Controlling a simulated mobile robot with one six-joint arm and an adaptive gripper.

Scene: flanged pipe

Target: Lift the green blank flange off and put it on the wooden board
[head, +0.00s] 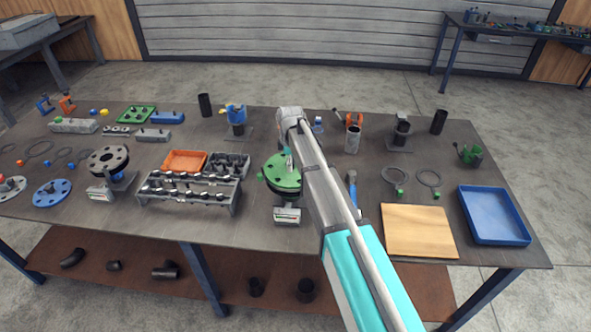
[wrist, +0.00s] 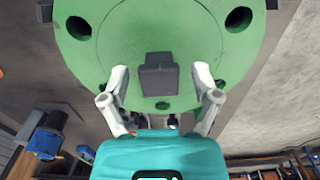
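The green blank flange (head: 281,180) sits on top of the flanged pipe stand near the middle of the table. In the wrist view the green blank flange (wrist: 200,35) fills the top, with bolt holes around its rim and a dark block-shaped handle (wrist: 159,74) at its centre. My gripper (wrist: 160,82) has its two fingers spread on either side of the handle, with gaps showing on both sides. In the head view my arm hides part of the flange. The wooden board (head: 418,232) lies bare at the front right of the table.
A blue tray (head: 494,215) lies right of the board. A blue-handled tool (head: 352,188) and two rings (head: 395,178) lie behind and left of the board. A bolt rack (head: 188,195) and an orange bin (head: 184,162) stand left of the flange.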

